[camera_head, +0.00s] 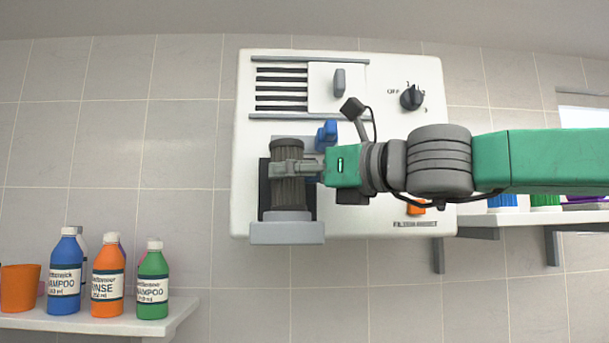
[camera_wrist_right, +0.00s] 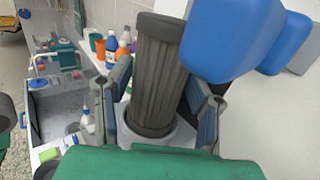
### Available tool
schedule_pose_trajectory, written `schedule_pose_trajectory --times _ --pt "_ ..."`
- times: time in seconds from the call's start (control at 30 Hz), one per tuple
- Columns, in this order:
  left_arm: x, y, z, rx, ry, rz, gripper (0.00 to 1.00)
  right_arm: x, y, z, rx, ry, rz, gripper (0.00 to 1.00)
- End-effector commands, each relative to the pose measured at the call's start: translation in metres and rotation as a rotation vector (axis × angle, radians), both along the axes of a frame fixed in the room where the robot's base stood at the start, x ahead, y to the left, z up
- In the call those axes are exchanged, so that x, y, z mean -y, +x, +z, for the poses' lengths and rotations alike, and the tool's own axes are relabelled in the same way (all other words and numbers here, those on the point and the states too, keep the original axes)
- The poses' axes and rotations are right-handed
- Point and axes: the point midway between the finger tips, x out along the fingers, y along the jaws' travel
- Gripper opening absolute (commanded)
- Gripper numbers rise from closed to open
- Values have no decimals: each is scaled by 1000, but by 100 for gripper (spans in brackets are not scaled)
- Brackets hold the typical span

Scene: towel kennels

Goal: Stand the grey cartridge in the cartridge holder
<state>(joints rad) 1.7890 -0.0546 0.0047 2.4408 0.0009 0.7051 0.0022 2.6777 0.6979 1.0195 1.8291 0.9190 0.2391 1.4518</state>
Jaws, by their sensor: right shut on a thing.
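The grey cartridge (camera_head: 288,191), a dark ribbed cylinder, is upright at the lower left of the white wall panel. My right gripper (camera_head: 288,169) is shut on it from the right, around its upper half. In the right wrist view the cartridge (camera_wrist_right: 157,75) stands between my right gripper's two fingers (camera_wrist_right: 160,100). The cartridge holder (camera_head: 287,232) is a grey bracket with a round seat and a dark recess behind it. The seat (camera_wrist_right: 183,137) shows around the cartridge's lower end; whether the cartridge rests fully on it I cannot tell. My left gripper is out of view.
A blue part (camera_head: 326,136) sits on the panel just right of the cartridge and looms close in the wrist view (camera_wrist_right: 230,40). A black knob (camera_head: 411,97) and a sliding vent cover (camera_head: 338,87) are above. Bottles (camera_head: 108,278) stand on a shelf at lower left.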

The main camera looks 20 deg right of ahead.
Motion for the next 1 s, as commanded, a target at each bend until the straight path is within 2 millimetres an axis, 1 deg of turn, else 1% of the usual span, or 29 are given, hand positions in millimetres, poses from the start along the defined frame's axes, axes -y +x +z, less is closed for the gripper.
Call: schedule_pose_trajectory --times 0.03,0.2,0.23,0.27,0.3,0.6,0.7,0.77,0.87,1.0 --pt "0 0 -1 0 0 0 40 -4 1 -13 -19 -10 9 0" --pt "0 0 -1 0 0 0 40 2 0 -12 -17 -6 10 0" --pt "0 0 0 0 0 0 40 2 0 -12 -17 -6 10 54" --pt "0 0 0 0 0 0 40 2 0 -12 -17 -5 9 64" --pt "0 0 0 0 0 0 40 3 -1 -11 -15 -4 9 71" --pt "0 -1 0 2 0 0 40 4 -2 -7 -9 -1 6 71" --pt "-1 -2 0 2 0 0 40 8 -7 -6 -8 -2 5 71" --pt "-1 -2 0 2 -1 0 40 12 -13 -6 -6 -2 6 71" --pt "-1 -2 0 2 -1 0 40 25 -27 -6 -5 0 6 71" --pt "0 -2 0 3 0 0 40 47 -51 -8 -5 1 6 71"
